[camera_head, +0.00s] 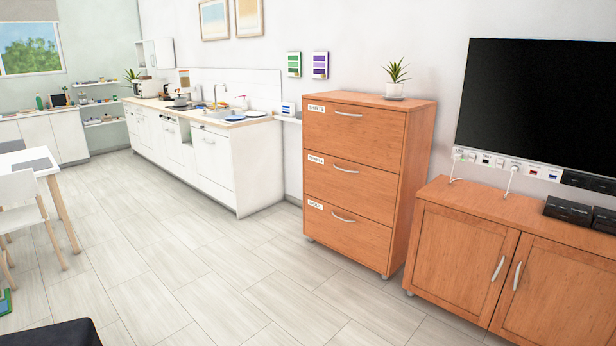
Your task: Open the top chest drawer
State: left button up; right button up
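The wooden chest (412,170) stands against the wall right of centre, with three drawers stacked in its front. The top drawer (352,137) is closed, with a curved silver handle (348,114) near its upper edge and a white label at its upper left. The middle drawer (350,186) and the bottom drawer (347,233) are also closed, each with a similar handle and label. Neither of my grippers shows in the head view.
A low wooden cabinet (462,255) with two closed doors stands right of the chest, below a black TV (540,105). A potted plant (396,78) sits on the chest. White kitchen counters (232,165) run to the left. The tiled floor (215,285) before the chest is clear.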

aim_at(375, 137)
jog(key=i, duration=3)
